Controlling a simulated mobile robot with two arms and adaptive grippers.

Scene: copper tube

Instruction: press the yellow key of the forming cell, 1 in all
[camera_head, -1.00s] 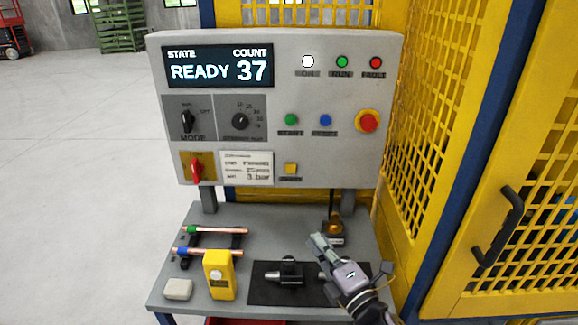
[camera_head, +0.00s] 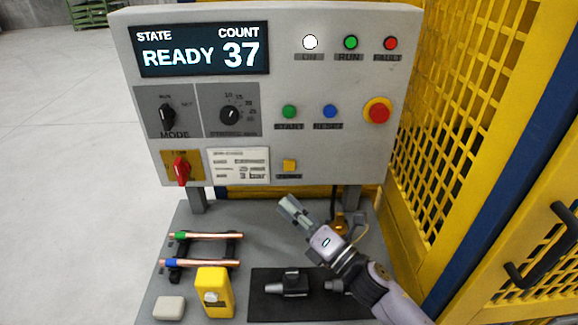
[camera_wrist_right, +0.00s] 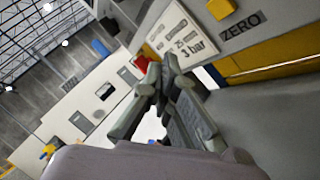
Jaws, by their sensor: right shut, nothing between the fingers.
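In the right wrist view the closed fingers (camera_wrist_right: 168,72) point toward the label card, left of and below the key. My left gripper is not in view.
The display reads READY and 37. Green (camera_head: 289,111) and blue (camera_head: 330,111) buttons and a red emergency stop (camera_head: 377,112) sit above the key. Copper tubes (camera_head: 205,237) on a rack, a yellow device (camera_head: 215,292) and a black mat (camera_head: 265,309) with tooling occupy the bench.

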